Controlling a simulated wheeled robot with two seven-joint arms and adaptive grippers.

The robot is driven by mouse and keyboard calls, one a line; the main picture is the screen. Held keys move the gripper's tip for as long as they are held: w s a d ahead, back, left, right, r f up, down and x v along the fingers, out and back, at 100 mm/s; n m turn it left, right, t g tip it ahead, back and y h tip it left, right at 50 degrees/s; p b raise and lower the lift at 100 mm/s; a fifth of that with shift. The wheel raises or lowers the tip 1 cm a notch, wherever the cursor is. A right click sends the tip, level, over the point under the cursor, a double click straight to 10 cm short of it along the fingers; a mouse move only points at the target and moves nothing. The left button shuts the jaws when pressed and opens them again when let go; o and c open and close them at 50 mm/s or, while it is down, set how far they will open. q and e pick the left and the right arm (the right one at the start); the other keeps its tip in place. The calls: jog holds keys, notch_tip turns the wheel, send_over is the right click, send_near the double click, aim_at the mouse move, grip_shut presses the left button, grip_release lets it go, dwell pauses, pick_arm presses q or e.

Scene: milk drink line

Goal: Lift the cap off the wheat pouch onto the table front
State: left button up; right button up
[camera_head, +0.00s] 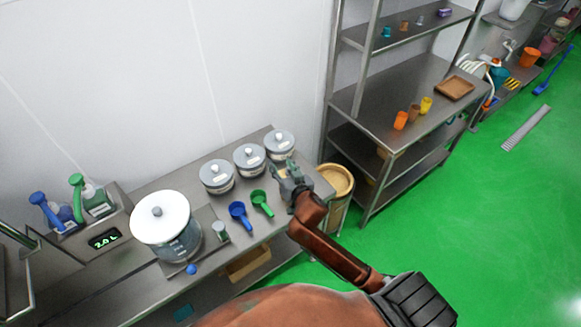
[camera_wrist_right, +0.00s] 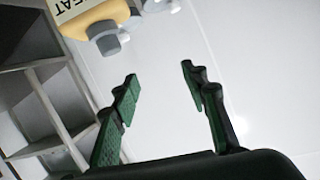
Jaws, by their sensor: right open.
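The wheat pouch (camera_wrist_right: 86,14) shows in the right wrist view at the top left. It is cream yellow with dark lettering that reads "EAT", partly cut off by the frame edge. Its grey cap (camera_wrist_right: 108,44) is on the spout. I cannot make the pouch out in the head view. My right gripper (camera_head: 287,174) is above the right end of the steel table (camera_head: 222,262), near the lidded pots. In the wrist view, its fingers (camera_wrist_right: 160,75) are apart with nothing between them, and the cap is beyond and left of them. My left gripper is not in view.
Several lidded pots (camera_head: 217,176) line the table's back. A blue scoop (camera_head: 240,214) and a green scoop (camera_head: 262,202) lie in front. A large white-lidded vessel (camera_head: 170,245) stands left. A round bin (camera_head: 337,181) and a steel shelf (camera_head: 410,92) are right of the table.

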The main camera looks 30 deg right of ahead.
aim_at(290, 170)
jog(key=s+d+f+g+h, duration=0.2)
jog(key=s+d+f, duration=0.1)
jog(key=s, duration=0.2)
jog(key=x, duration=0.5)
jog(key=p+x, duration=0.1)
jog(key=x, duration=0.2)
jog(key=shift+a+f, duration=0.2)
jog(key=shift+a, duration=0.05)
jog(key=shift+s+t, duration=0.1)
jog(key=shift+t, duration=0.2)
jog(key=shift+c, duration=0.3)
jog(key=c, duration=0.6)
